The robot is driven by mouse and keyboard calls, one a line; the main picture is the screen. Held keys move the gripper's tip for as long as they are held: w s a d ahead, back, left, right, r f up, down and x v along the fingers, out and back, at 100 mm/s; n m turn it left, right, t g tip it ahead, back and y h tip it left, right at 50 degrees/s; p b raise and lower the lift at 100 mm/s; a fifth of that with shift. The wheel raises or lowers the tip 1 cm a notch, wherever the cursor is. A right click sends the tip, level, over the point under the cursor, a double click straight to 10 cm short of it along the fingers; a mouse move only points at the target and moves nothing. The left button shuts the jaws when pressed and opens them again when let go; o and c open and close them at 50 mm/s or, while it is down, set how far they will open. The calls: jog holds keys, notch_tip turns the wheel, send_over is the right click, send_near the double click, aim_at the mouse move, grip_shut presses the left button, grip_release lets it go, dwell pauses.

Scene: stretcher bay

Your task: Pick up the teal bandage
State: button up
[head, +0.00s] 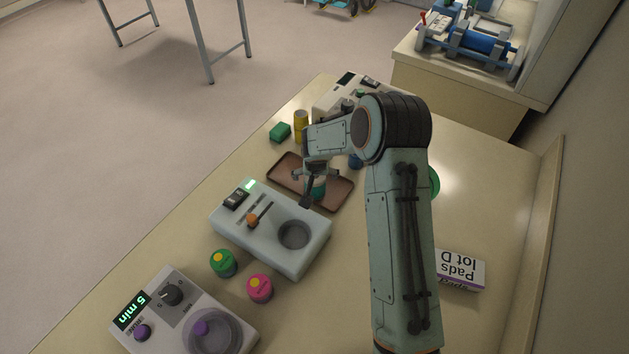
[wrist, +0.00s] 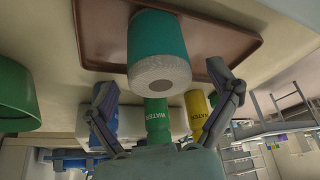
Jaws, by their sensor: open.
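The teal bandage (wrist: 157,45) is a roll with a pale end face, set on a brown tray (wrist: 235,32). In the head view the bandage (head: 318,189) shows partly behind my gripper (head: 308,188), near the middle of the tray (head: 283,172). In the wrist view my gripper (wrist: 162,82) is open, with one finger to each side and the roll's pale end facing into the gap. The fingers look apart from the roll, and nothing is held. Part of the tray is hidden behind my arm.
A pale device (head: 265,250) with a round well stands close in front of the tray. Green (head: 223,262) and pink (head: 260,288) round items lie nearer. A pads box (head: 460,269) is at right.

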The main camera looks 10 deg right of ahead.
jog(key=shift+x, duration=1.15)
jog(key=c, duration=1.3)
jog(key=shift+o, duration=0.2)
jog(key=shift+r, duration=0.15)
